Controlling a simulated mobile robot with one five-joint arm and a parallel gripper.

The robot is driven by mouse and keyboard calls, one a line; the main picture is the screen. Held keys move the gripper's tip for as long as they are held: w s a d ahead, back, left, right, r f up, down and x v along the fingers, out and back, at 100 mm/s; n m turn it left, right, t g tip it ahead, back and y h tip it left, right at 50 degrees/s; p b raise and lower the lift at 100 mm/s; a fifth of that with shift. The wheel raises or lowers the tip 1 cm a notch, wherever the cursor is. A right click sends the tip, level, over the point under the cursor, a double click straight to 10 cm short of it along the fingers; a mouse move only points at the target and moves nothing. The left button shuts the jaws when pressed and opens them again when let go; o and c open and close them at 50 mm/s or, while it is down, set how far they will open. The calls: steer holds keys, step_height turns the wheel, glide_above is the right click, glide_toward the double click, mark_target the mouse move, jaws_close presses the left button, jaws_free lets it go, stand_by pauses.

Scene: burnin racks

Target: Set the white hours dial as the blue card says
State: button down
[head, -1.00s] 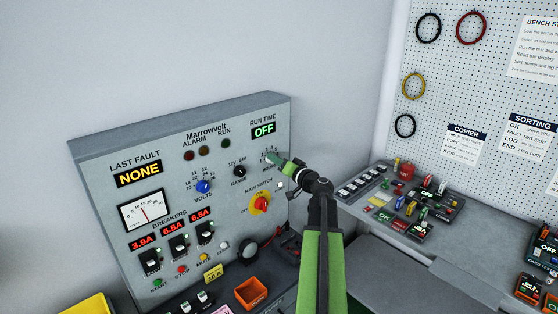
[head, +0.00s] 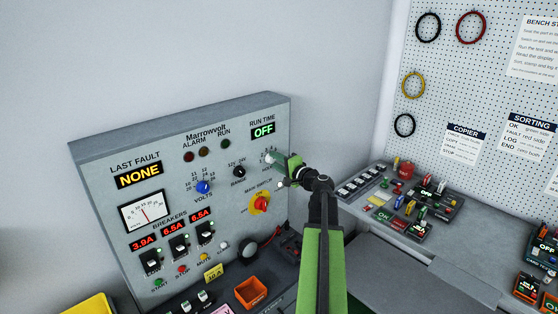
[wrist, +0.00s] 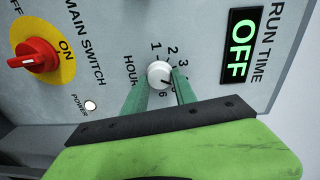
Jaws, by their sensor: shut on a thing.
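The white hours dial (wrist: 159,74) sits on the grey panel, with numbers 1, 2, 3 and 6 showing around it in the wrist view. My gripper (wrist: 160,83) has one green finger on each side of the dial and is shut on it. The right finger covers part of the number ring. A short dark mark on the dial seems to point to the lower right, but its exact number is unclear. In the head view my gripper (head: 280,160) is at the panel's right side, below the run time display (head: 263,131), which reads OFF. I cannot pick out a blue card.
The red main switch (wrist: 36,55) on its yellow plate is left of the dial, with a lit power lamp (wrist: 90,105) below it. A blue volts knob (head: 204,187) and black range knob (head: 239,171) are farther left. An orange bin (head: 250,292) stands below the panel.

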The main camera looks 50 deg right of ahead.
steer(key=m, duration=0.4)
steer(key=shift+y, duration=0.4)
steer(key=shift+m, duration=0.4)
steer(key=c, duration=1)
jaws_free()
steer(key=shift+w, duration=0.1)
steer(key=s+a+r+p, duration=0.1)
steer(key=s, duration=1.6)
steer(key=shift+s+a, duration=0.2)
steer(key=shift+a, duration=0.1)
